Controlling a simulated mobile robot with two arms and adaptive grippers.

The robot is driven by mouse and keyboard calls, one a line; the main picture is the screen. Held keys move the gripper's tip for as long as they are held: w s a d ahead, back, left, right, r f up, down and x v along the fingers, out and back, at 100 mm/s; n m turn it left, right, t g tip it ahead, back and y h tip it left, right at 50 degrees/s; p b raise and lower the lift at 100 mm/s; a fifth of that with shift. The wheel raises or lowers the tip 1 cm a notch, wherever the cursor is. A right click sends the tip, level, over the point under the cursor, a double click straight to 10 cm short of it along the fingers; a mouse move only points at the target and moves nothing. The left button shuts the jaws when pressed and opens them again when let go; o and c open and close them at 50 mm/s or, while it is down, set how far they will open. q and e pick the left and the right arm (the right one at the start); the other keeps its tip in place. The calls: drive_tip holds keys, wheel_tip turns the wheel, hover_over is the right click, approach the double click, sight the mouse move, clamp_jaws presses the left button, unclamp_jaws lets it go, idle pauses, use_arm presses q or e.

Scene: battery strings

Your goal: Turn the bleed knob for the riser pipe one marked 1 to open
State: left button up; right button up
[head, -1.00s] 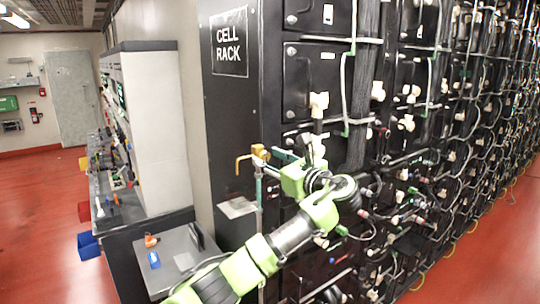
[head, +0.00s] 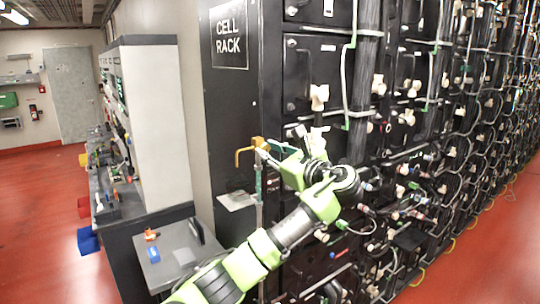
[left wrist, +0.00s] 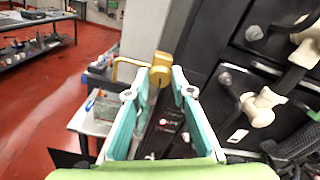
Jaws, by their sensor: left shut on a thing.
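A brass bleed fitting (head: 257,143) with a bent spout (head: 242,155) sits atop a thin vertical riser pipe (head: 259,190) at the front of the cell rack. In the left wrist view the brass knob (left wrist: 160,70) shows at the tips of my left gripper (left wrist: 161,84), with its spout (left wrist: 122,66) to the left. My left gripper (head: 270,155) has its teal fingers at the fitting and is shut on the knob. No mark 1 can be read on it. My right gripper is not in view.
The black cell rack (head: 232,110) with cables and pale fittings fills the right side. A small grey table (head: 165,262) with an orange item (head: 151,235) stands left of the pipe. A workbench (head: 115,205) is farther left. Red floor is free at far left and right.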

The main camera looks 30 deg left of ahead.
use_arm(q)
drive_tip(key=n+b, duration=0.3)
drive_tip(key=shift+f+n, duration=0.3)
drive_tip(key=n+b, duration=1.5)
drive_tip(key=n, duration=1.5)
drive_tip(key=shift+w+f, duration=0.1)
drive_tip(key=shift+n, duration=0.3)
drive_tip(key=o, duration=1.1)
